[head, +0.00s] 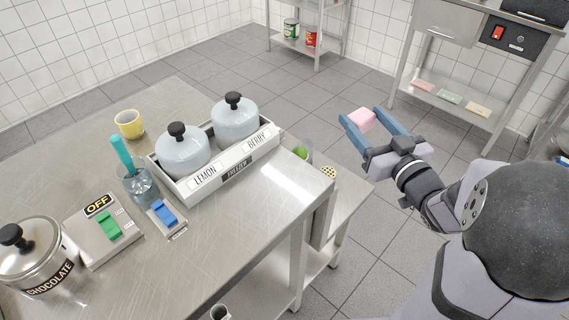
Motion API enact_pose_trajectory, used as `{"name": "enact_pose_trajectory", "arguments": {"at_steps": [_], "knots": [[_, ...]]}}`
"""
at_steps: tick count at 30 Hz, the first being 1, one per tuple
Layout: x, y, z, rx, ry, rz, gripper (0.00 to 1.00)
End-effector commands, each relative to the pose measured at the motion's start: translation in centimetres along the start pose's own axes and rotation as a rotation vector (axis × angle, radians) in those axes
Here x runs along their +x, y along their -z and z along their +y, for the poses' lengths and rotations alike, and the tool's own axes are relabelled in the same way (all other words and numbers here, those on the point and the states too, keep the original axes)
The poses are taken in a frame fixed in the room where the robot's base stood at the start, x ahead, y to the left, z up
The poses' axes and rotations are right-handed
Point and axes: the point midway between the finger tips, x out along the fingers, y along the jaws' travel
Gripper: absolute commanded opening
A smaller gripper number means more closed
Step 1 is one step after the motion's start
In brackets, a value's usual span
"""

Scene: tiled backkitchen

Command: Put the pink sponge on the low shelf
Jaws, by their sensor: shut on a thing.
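The pink sponge (362,119) is a small block held between the two blue fingers of my gripper (364,124). My gripper is shut on it, in mid-air over the tiled floor, right of the steel table (265,223). Another low shelf (328,52) with two cans is on the rack at the back. I cannot tell from the picture which low shelf the task names.
The table holds a tray of lidded pots (227,160), a yellow cup (129,124), a jar, switches and a chocolate pot (33,259). A lower side surface (346,186) with a green cup juts out at the table's right. Floor between gripper and stand is clear.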

Motion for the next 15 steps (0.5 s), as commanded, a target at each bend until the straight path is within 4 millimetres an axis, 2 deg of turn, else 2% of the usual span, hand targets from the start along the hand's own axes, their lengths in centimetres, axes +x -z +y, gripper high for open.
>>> {"name": "enact_pose_trajectory", "arguments": {"at_steps": [3, 5, 11, 15], "knots": [[0.0, -1.3, -1.7, 0.002, 0.064, -0.002, 0.37], [0.0, -1.6, -2.1, 0.001, 0.078, -0.001, 0.36], [0.0, -2.0, -2.2, -0.002, 0.085, 0.0, 0.36], [0.0, -3.1, -2.2, 0.001, 0.084, -0.002, 0.36]]}}
